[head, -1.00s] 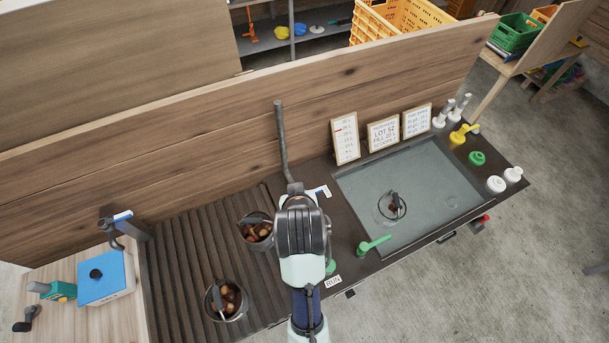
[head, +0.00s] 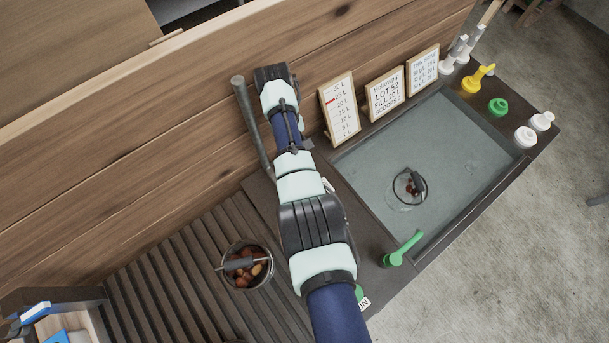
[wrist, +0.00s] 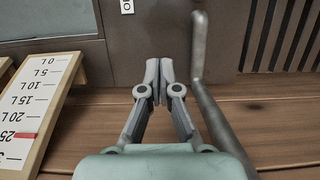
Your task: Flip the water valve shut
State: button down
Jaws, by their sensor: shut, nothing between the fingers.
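A grey pipe (head: 250,120) stands against the plank wall left of the basin. It also shows in the wrist view (wrist: 214,115), slanting up the picture just right of my gripper, apart from it. My gripper (wrist: 160,70) is shut and empty over the dark counter; my arm hides it in the head view. A green lever (head: 404,248) stands on the counter's front edge beside the filled basin (head: 350,160). I cannot tell which fitting is the water valve; a small white part (head: 328,186) partly shows beside my arm.
Three signs lean along the wall; the litre board (head: 340,106) also shows left in the wrist view (wrist: 30,110). A bucket of chestnuts (head: 244,280) stands on the ribbed drainboard (head: 185,280). A handled vessel (head: 408,188) is in the basin.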

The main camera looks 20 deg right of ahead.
jog(key=b+x, duration=0.2)
jog(key=x, duration=0.8)
jog(key=shift+f, duration=0.15)
jog(key=s+p, duration=0.2)
jog(key=s, duration=0.1)
jog(key=shift+d, duration=0.3)
jog(key=shift+s, duration=0.4)
